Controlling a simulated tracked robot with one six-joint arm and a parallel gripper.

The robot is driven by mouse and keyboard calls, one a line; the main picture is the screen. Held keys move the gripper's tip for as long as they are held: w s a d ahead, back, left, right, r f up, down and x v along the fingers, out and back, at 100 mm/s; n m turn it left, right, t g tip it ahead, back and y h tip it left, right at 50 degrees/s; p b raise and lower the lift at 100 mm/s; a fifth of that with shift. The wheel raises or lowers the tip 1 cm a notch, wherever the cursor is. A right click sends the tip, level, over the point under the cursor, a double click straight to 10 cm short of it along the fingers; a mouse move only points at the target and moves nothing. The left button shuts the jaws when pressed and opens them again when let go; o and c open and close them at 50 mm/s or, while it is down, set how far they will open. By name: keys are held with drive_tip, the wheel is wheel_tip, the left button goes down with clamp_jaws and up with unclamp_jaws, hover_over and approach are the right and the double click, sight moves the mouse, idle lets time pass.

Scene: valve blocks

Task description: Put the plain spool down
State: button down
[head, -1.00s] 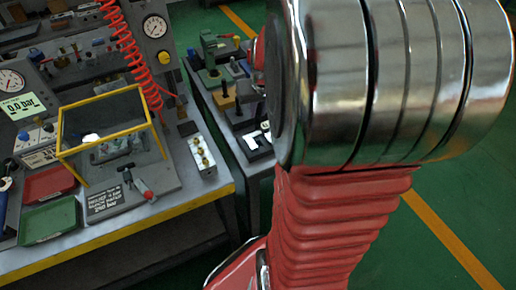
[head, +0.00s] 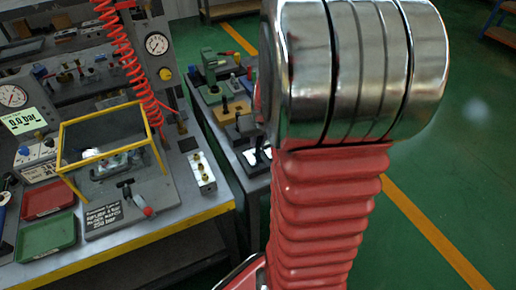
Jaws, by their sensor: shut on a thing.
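My gripper does not show in the head view. My own arm, with red ribbed bellows and polished metal rings, fills the middle and hides part of the side bench (head: 222,118) behind it. I cannot make out the plain spool anywhere, and what my gripper holds is out of sight. On the main bench at the left lie a red tray (head: 48,198) and a green tray (head: 46,237), both looking empty.
A yellow-framed guard (head: 108,140) stands over a fixture on the main bench, beside a pressure sign (head: 104,215) and a block with brass fittings (head: 201,173). A red coiled hose (head: 128,55) hangs there. A green press (head: 212,68) stands on the side bench.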

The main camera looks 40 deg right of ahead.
sight(259, 145)
drive_tip(key=shift+f, duration=1.85)
drive_tip(key=shift+f, duration=0.1)
drive_tip(key=c, duration=1.7)
unclamp_jaws()
drive_tip(key=v, duration=1.2)
